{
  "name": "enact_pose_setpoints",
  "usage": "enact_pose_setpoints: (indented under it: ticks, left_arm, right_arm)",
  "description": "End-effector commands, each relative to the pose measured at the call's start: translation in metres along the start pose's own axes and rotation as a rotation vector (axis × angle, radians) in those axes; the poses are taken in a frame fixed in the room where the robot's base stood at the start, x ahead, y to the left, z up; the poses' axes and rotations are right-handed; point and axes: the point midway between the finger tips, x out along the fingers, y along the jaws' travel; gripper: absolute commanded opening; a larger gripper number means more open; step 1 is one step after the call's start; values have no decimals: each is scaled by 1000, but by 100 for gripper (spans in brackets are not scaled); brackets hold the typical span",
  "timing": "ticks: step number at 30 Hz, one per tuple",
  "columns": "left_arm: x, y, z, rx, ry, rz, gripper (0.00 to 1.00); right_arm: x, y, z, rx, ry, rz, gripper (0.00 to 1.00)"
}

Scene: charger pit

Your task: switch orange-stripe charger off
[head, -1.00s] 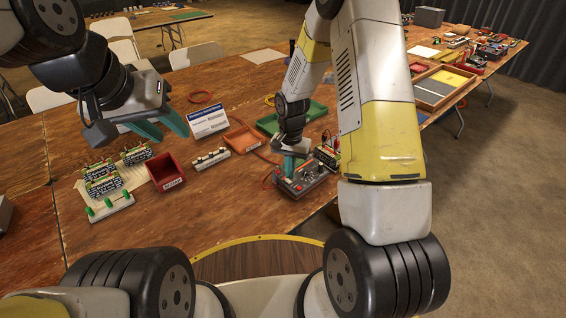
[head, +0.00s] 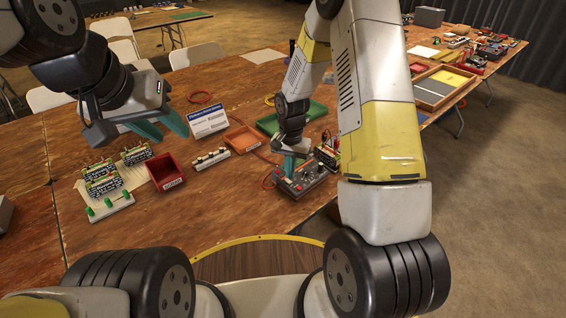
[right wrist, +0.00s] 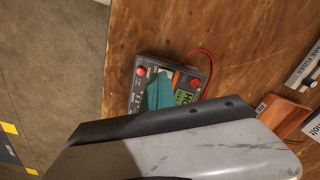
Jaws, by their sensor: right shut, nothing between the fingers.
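A dark charger (head: 311,186) with red knobs sits near the table's right front edge. In the right wrist view the charger (right wrist: 139,98) shows an orange stripe, two red round knobs and a green display, partly covered by the teal fingers. My right gripper (head: 289,172) is shut and empty, pointing down over the charger's left part; it also shows in the right wrist view (right wrist: 160,92). I cannot tell whether its tips touch the panel or which position any switch is in. My left gripper (head: 160,128) is open and empty, above the table at the left.
Another device (head: 327,157) stands just behind the charger. A red cable (right wrist: 202,54) loops beside it. An orange tray (head: 242,139), a green tray (head: 268,124), a red bin (head: 164,171) and green circuit boards (head: 102,182) lie farther left. The front middle of the table is clear.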

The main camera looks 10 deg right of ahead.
Motion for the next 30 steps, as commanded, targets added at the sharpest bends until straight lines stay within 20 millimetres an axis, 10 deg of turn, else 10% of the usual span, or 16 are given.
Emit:
enact_pose_setpoints:
  ticks: [30]
  left_arm:
    - [0,0,0,0,0,0,36]
  right_arm:
    - [9,0,0,0,0,0,0]
